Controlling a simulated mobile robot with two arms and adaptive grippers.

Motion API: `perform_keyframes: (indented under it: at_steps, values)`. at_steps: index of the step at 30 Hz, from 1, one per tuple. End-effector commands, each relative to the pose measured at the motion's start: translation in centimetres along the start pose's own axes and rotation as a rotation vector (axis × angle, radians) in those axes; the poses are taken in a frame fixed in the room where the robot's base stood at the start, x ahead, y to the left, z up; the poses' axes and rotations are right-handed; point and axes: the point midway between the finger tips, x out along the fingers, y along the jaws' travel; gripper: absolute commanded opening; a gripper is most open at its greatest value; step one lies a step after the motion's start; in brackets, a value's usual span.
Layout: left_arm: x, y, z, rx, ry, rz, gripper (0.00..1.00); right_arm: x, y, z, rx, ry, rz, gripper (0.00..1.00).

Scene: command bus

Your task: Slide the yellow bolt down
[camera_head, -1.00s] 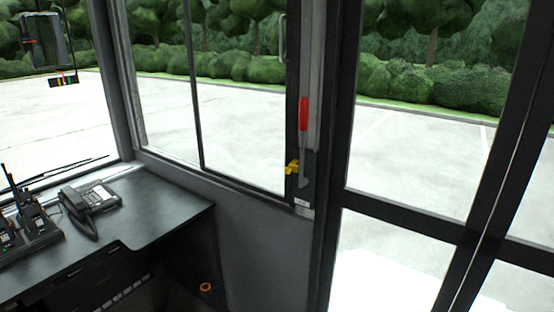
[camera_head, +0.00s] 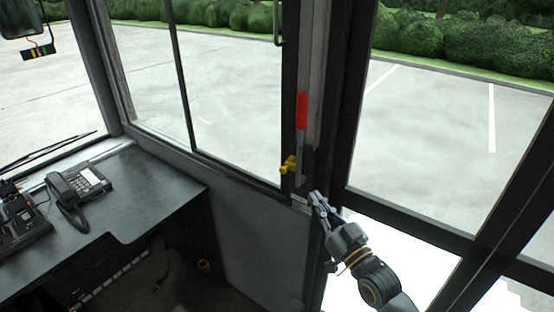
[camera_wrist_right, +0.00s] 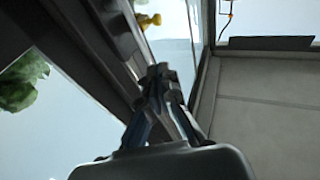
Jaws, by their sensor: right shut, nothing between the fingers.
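The yellow bolt (camera_head: 288,165) is a small yellow piece on the dark door post, below a red handle (camera_head: 302,110). It also shows in the right wrist view (camera_wrist_right: 147,20) near the top, beyond the fingers. My right gripper (camera_head: 314,196) is just below and to the right of the bolt in the head view, beside the lower end of the post. It is shut and empty, and apart from the bolt. In the right wrist view its fingertips (camera_wrist_right: 157,72) are together. My left gripper is not in view.
A dark desk (camera_head: 150,203) with a telephone (camera_head: 78,190) stands at the left. Windows and dark frame bars surround the post. A glazed door (camera_head: 440,150) is at the right. The floor between desk and post looks mostly clear.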

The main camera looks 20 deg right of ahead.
Motion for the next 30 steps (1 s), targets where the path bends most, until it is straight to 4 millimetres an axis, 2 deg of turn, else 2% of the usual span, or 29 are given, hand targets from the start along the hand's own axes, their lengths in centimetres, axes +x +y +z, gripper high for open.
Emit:
perform_keyframes:
  at_steps: [1,4,13,17,23,30]
  values:
    - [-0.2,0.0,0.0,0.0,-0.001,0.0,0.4,0.1,-0.2,-1.1,0.001,0.016,-0.006,0.0]
    - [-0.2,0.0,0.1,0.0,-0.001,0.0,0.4,0.2,-0.3,-1.8,0.002,0.032,-0.01,0.0]
    - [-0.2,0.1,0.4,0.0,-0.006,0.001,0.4,0.2,-0.3,-1.8,0.002,0.033,-0.01,0.0]
    - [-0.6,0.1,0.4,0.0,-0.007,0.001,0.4,1.0,-0.3,-2.0,0.002,0.034,-0.01,0.0]
    - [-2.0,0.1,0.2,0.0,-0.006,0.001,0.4,4.4,-0.3,-2.4,0.003,0.035,-0.009,0.0]
    - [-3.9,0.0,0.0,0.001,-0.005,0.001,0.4,9.7,-0.4,-2.6,0.003,0.035,-0.009,0.0]
